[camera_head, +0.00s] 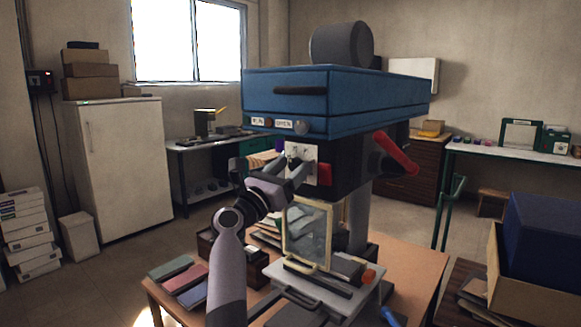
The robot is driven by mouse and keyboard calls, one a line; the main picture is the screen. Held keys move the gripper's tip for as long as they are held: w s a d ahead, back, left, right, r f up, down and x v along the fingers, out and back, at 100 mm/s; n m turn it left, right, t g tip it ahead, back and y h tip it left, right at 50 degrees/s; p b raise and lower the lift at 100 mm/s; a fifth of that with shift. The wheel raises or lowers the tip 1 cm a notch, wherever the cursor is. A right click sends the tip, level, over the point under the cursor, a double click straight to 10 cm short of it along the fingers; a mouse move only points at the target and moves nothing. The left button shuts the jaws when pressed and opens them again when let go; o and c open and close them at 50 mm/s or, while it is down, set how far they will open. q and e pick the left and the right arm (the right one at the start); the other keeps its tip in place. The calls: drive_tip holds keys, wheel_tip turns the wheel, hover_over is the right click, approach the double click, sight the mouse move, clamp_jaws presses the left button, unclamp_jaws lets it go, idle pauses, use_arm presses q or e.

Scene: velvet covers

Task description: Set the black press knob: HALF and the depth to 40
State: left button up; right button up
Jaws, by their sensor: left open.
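The blue press (335,95) stands on a wooden table, with a small white panel (301,152) on its dark front below the blue head. My left gripper (291,168) is open in front of this panel, close to its lower left. A small dark shape between the fingers may be the black knob; the gripper mostly hides it, and I cannot tell whether they touch. The HALF mark and the depth reading are too small to read. A red-handled lever (396,152) is on the press's right side. My right gripper is not in view.
A clear guard frame (307,234) stands upright below the head, above a light press bed (318,295). Coloured covers (184,283) lie at the table's left. An orange knob (369,276) sits right of the bed. A box with a blue block (541,240) stands at right.

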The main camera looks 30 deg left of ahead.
use_arm(q)
drive_tip(key=shift+w, duration=0.15)
drive_tip(key=c, duration=1)
drive_tip(key=shift+c, duration=0.2)
drive_tip(key=shift+m, duration=0.3)
